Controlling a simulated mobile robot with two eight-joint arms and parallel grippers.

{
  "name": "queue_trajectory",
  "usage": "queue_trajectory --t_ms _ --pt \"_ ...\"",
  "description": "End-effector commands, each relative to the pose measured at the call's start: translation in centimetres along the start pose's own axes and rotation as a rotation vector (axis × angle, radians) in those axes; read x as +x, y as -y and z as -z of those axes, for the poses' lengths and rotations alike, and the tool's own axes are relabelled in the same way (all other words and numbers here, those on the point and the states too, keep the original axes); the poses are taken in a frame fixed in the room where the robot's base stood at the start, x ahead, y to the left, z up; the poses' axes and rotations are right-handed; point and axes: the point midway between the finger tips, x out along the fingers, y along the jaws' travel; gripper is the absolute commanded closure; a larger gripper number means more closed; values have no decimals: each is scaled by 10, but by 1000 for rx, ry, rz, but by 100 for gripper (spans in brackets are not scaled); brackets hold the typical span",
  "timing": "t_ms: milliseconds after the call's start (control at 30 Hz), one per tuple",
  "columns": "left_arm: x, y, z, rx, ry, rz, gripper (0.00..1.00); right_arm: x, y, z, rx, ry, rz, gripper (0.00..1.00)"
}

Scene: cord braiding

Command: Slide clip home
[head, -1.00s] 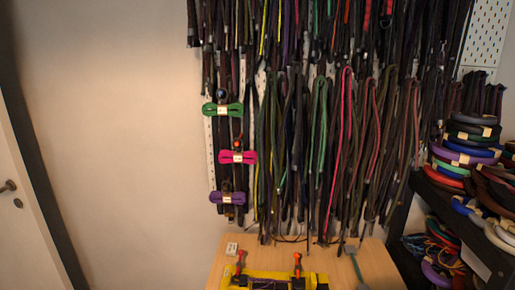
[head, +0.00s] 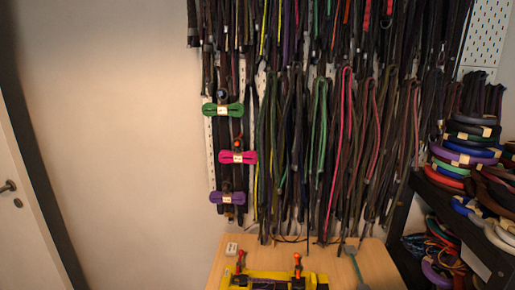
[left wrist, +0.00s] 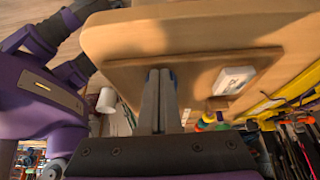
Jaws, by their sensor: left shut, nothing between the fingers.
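A yellow fixture (head: 262,277) with two orange-tipped upright parts (head: 297,262) stands on the wooden table at the bottom edge of the head view, partly cut off. I cannot make out a clip on it. A yellow edge, likely the same fixture, shows at the right of the left wrist view (left wrist: 268,106). My left gripper (left wrist: 161,76) is shut and empty, its fingers over the wooden surface in the left wrist view. It does not show in the head view. My right gripper is in neither view.
A small white block (head: 232,248) lies on the table (head: 330,262), with a grey-green tool (head: 355,264) at the right. Cords hang on the wall behind, with green, pink and purple bundles (head: 238,157) at their left. Coiled cords (head: 468,140) fill a right-hand shelf.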

Motion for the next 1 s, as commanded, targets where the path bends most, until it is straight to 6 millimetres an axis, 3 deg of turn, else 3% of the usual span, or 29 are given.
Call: queue_trajectory --t_ms 1000 --pt "11 0 20 1 0 0 100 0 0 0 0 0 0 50"
